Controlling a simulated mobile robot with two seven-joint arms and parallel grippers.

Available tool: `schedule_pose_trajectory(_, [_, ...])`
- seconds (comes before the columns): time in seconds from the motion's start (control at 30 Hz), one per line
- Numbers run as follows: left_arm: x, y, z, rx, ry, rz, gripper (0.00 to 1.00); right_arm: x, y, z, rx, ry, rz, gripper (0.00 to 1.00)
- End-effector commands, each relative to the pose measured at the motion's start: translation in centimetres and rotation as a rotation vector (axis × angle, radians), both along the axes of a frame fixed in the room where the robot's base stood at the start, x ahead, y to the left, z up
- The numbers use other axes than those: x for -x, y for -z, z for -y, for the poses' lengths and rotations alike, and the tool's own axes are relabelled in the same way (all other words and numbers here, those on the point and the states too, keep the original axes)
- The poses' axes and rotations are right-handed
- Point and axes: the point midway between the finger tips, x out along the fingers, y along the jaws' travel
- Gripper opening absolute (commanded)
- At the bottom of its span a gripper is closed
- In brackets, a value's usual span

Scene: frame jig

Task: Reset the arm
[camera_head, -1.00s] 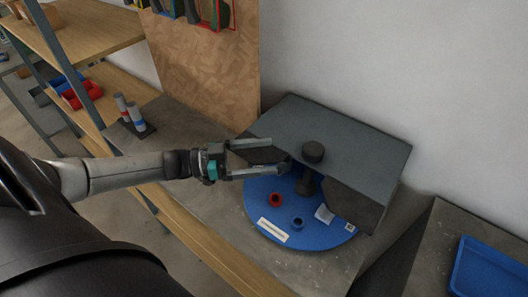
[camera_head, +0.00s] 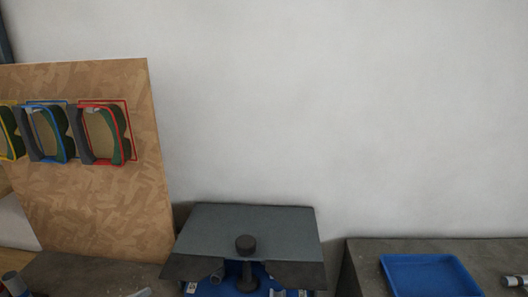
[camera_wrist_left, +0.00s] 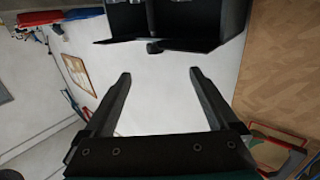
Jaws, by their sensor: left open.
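My left gripper (camera_wrist_left: 160,78) is open in the left wrist view, its two dark fingers wide apart with nothing between them. A dark box-like fixture (camera_wrist_left: 222,30) shows beyond the fingertips at the top of that view. I cannot make out the left gripper in the head view. My right gripper does not show clearly in either view.
A grey hooded fixture (camera_head: 280,222) with a black knob (camera_head: 245,244) stands at the bottom middle, over a blue disc. A blue tray (camera_head: 425,262) lies on the right bench. A wooden board (camera_head: 95,205) with coloured frames stands left. The wall is bare.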

Motion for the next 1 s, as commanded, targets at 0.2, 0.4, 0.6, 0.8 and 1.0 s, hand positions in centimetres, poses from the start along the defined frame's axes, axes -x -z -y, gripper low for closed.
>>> schedule_pose_trajectory(0.2, [-0.7,2.0,3.2,-0.045,-0.128,-0.059,0.93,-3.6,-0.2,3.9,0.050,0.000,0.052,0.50])
schedule_pose_trajectory(0.4, [-0.6,3.9,5.9,-0.126,-0.276,-0.165,0.93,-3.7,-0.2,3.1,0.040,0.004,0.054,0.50])
schedule_pose_trajectory(0.6, [1.0,5.4,7.4,-0.226,-0.406,-0.316,0.93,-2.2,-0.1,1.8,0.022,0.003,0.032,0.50])
schedule_pose_trajectory(0.8, [4.1,6.4,8.0,-0.331,-0.501,-0.505,0.93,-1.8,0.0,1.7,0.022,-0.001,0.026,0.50])
schedule_pose_trajectory(1.0, [8.8,6.7,8.0,-0.432,-0.551,-0.720,0.93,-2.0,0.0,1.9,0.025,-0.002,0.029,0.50])
